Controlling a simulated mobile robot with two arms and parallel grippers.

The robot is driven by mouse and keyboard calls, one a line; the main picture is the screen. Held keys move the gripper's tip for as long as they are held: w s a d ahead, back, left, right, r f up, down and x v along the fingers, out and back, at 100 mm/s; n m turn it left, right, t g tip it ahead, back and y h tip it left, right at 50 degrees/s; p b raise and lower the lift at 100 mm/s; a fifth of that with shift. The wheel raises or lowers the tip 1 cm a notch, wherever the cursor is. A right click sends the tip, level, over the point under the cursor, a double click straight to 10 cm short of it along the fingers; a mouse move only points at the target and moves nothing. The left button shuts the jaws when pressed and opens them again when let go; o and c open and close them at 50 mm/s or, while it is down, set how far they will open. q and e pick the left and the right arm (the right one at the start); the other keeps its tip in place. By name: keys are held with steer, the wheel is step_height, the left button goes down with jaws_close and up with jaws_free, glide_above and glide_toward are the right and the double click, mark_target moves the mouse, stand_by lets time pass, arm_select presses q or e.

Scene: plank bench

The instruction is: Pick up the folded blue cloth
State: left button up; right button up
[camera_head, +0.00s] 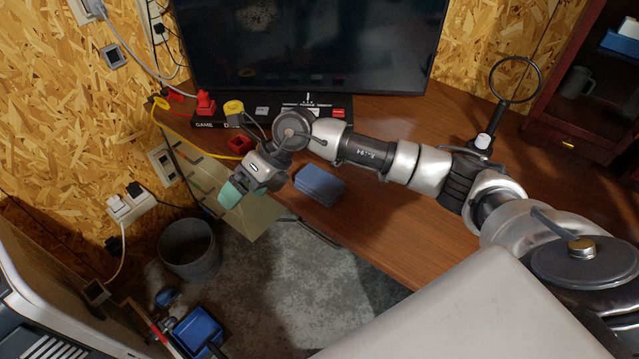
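The folded blue cloth (319,185) lies flat near the front edge of the brown wooden desk (400,225). It is a small block with rounded corners, below my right forearm in the picture. My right arm comes in from the right and reaches across the desk. My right gripper (232,194), with teal fingertips, is to the left of the cloth and apart from it, around the desk's front edge. Its fingers are seen from above, and I cannot tell whether they are open or shut. My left gripper is not in view.
A dark monitor (310,45) stands at the back above a black game panel (265,110). A magnifying glass (515,80) stands at the right. A red item (241,145) and yellow cable are near the gripper. A grey bin (189,250) and blue dustpan (197,330) are on the floor.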

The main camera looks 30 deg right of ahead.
mark_target(316, 177)
steer(key=w+d+h, duration=0.1)
steer(key=d+h, duration=0.2)
steer(key=d, duration=0.2)
steer(key=w+d+h, duration=0.1)
steer(key=d+h, duration=0.2)
steer(key=d, duration=0.3)
steer(key=w+d+r+h, duration=0.1)
steer(key=d+h, duration=0.1)
steer(key=d, duration=0.4)
steer(key=shift+w+m+g+h, duration=0.25)
steer(key=shift+m+g+h, duration=0.15)
step_height(316, 177, down, 5)
steer(key=shift+r, duration=0.1)
steer(key=shift+s+d+f+p, duration=0.1)
steer(key=shift+f+p, duration=0.15)
steer(key=shift+f, duration=1.2)
steer(key=shift+d+f+p, duration=0.1)
steer(key=shift+f+p, duration=0.1)
steer(key=shift+f, duration=1.25)
steer(key=c, duration=1)
steer(key=shift+r, duration=0.15)
